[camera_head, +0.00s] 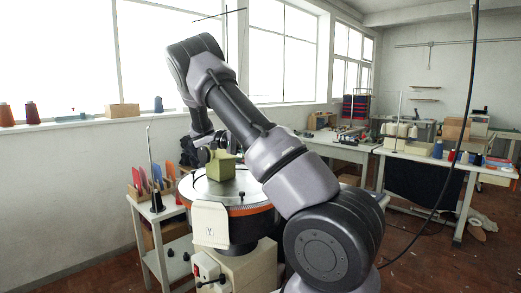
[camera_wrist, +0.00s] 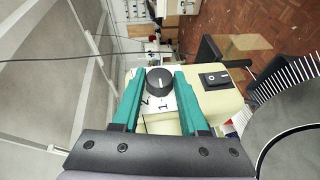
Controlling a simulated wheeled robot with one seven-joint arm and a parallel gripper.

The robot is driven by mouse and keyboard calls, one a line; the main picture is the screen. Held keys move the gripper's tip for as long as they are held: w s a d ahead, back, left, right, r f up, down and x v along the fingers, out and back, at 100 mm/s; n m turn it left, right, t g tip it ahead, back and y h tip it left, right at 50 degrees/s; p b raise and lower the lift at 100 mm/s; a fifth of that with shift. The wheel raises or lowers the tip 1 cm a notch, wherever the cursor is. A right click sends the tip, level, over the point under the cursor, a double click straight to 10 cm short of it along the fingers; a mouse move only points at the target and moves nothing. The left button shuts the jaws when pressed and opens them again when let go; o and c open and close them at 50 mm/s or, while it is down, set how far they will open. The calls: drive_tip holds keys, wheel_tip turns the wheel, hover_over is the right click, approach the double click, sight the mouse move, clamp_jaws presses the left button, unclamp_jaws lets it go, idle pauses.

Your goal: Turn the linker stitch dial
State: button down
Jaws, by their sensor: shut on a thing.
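The stitch dial (camera_wrist: 160,81) is a small black ridged knob on a white plate marked with numerals, of which 1 and 2 show, in the wrist view. The plate is on a cream housing (camera_wrist: 218,103). My gripper (camera_wrist: 159,76) has its two teal fingers at opposite sides of the knob and is shut on it. A pale mark shows on the knob, but its exact setting is too small to read. In the head view my gripper (camera_head: 216,146) is above the linker (camera_head: 238,209), a round machine with an orange rim. The dial cannot be made out there.
The linker's toothed ring (camera_wrist: 284,82) is farther right. A side table (camera_head: 160,208) with a black cone is at left.

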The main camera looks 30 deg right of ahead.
drive_tip(key=shift+c, duration=2.2)
unclamp_jaws()
drive_tip(key=v, duration=1.1)
